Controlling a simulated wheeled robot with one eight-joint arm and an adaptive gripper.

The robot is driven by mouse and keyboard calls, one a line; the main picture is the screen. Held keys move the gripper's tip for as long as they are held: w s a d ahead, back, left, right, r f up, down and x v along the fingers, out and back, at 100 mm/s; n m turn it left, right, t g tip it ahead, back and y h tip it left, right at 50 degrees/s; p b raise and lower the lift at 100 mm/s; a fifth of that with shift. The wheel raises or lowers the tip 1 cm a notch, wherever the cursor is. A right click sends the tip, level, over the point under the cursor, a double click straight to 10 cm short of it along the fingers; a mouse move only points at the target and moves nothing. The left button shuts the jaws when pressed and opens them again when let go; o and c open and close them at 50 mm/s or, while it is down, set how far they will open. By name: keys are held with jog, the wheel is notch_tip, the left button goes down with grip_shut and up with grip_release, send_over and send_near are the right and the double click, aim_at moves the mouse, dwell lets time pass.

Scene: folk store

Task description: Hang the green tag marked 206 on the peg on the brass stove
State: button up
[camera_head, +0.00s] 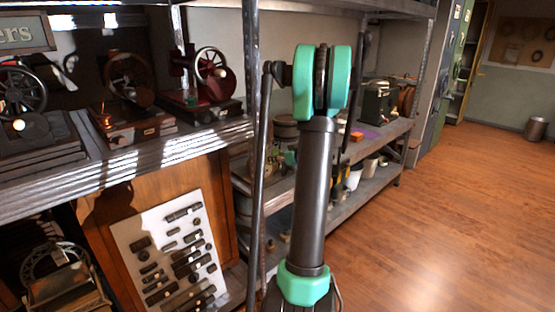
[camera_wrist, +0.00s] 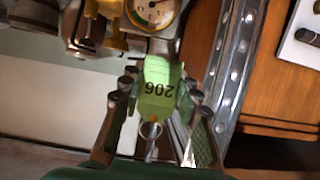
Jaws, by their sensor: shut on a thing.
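The green tag (camera_wrist: 159,92) marked 206 is in my gripper (camera_wrist: 160,82) in the wrist view. My gripper is shut on it, with a finger at each side. The number reads upside down in that view. A small metal ring hangs at the tag's lower end, between the fingers. In the head view my arm hides the gripper and the tag. I cannot make out the brass stove or its peg for certain in either view.
A round gauge (camera_wrist: 154,12) and yellow parts lie close beyond the tag. A riveted metal upright (camera_wrist: 232,75) stands close at the right. In the head view, shelves with model engines (camera_head: 130,80) fill the left. The wooden floor (camera_head: 470,200) at the right is clear.

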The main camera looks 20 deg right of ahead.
jog(key=shift+w+r+x, duration=0.1)
jog(key=shift+r+x, duration=0.05)
jog(key=shift+x, duration=0.65)
jog(key=shift+w+r+x, duration=0.1)
jog(key=shift+r+x, duration=0.1)
jog(key=shift+x, duration=0.65)
jog(key=shift+r+x, duration=0.15)
jog(key=shift+x, duration=0.65)
jog(key=shift+a, duration=0.1)
jog(key=o, duration=1.2)
